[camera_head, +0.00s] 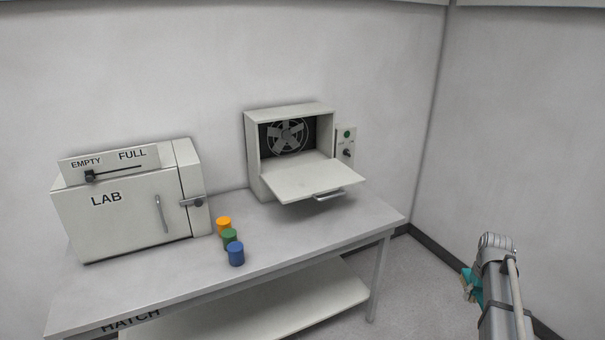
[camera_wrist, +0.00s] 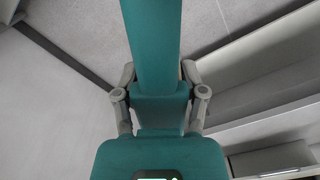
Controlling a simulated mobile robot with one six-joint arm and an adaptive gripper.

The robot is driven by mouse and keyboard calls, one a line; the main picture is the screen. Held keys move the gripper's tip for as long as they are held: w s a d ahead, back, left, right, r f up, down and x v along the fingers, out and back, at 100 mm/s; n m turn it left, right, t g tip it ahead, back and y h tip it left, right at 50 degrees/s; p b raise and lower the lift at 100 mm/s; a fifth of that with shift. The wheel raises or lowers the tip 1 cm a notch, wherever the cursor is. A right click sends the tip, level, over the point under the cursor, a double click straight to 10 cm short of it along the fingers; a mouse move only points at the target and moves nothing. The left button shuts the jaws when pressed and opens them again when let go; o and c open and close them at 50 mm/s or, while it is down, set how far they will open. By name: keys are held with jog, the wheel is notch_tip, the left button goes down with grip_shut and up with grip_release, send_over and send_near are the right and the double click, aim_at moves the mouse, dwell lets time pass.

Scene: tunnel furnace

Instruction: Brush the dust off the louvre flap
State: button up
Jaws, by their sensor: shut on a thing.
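The flap (camera_head: 310,180) is a pale panel lowered to roughly level at the front of a wall-side box (camera_head: 252,155), with a bar handle (camera_head: 328,196) on its front edge. I cannot make out dust on it at this size. A fan shows inside the open box. My gripper (camera_wrist: 158,85) is shut on a teal tool (camera_wrist: 152,40), with one finger on each side of it. The tool's working end is out of view, so I cannot tell whether it is a brush. In the head view, part of the teal tool (camera_head: 471,284) shows beside my arm, well right of the flap.
On the grey table (camera_head: 300,235) stand a LAB box (camera_head: 125,215) with an EMPTY/FULL slider (camera_head: 90,176), and orange (camera_head: 224,223), green (camera_head: 230,237) and blue (camera_head: 236,254) cylinders. A control panel (camera_head: 346,145) is right of the fan box. Floor (camera_head: 410,275) is clear between table and arm.

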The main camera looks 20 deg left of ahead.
jog(key=shift+s, duration=0.15)
jog(key=shift+a, duration=0.2)
jog(key=shift+a, duration=0.2)
